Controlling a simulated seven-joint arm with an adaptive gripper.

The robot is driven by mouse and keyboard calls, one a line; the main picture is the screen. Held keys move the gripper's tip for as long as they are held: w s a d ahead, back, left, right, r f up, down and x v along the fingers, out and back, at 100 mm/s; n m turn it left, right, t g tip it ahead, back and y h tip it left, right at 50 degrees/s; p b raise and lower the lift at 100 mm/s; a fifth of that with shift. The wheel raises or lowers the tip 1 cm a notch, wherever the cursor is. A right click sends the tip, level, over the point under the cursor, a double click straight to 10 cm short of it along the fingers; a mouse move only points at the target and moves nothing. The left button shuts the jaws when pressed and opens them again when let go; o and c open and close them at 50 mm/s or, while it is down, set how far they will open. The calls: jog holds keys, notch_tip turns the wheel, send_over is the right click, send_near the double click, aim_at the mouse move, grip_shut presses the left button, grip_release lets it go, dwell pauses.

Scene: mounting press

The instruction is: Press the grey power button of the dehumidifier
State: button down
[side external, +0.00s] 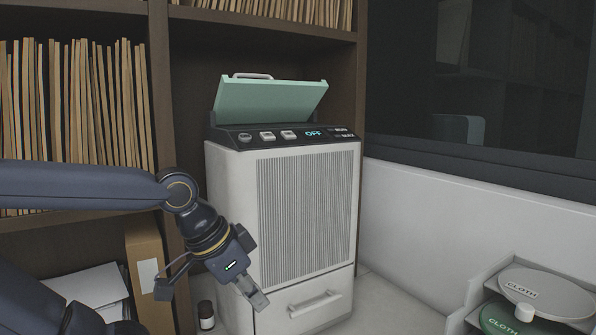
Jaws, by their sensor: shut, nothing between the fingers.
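The dehumidifier (228,200) is a white cabinet with a ribbed front grille, standing upright against the shelving. Its dark control panel (225,134) runs along the top front edge. A round grey button (244,137) sits at the panel's left end, with two pale rectangular buttons (267,136) to its right. The display (313,133) reads OFF. Small markings near the buttons are too small to read. My gripper (260,301) is shut and empty, pointing down in front of the cabinet's lower left, well below the panel. I cannot tell its exact distance from the cabinet.
A green lid (272,101) stands raised behind the panel. A drawer handle (314,304) is low on the cabinet. Files (80,100) fill the left shelves; a small dark bottle (206,315) stands below. Round lids marked CLOTH (560,292) sit at right. Space before the panel is clear.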

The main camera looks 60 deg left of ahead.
jog(key=shift+s, duration=0.1)
notch_tip(320, 180, up, 35)
jog(key=n+t+y, duration=0.4)
jog(key=n+y, duration=0.2)
jog(key=n, duration=0.3)
send_over(245, 137)
jog(key=d, duration=0.5)
jog(key=shift+s, duration=0.25)
jog(key=shift+f, duration=0.1)
jog(key=shift+a+f, duration=0.6)
jog(key=shift+f, duration=0.7)
jog(key=shift+a+f, duration=0.55)
jog(key=shift+f, duration=0.8)
jog(key=shift+a+f, duration=0.6)
jog(key=shift+f, duration=0.7)
jog(key=shift+a+f, duration=0.1)
jog(key=shift+f, duration=0.05)
jog(key=shift+a+f, duration=0.1)
jog(key=shift+f, duration=0.15)
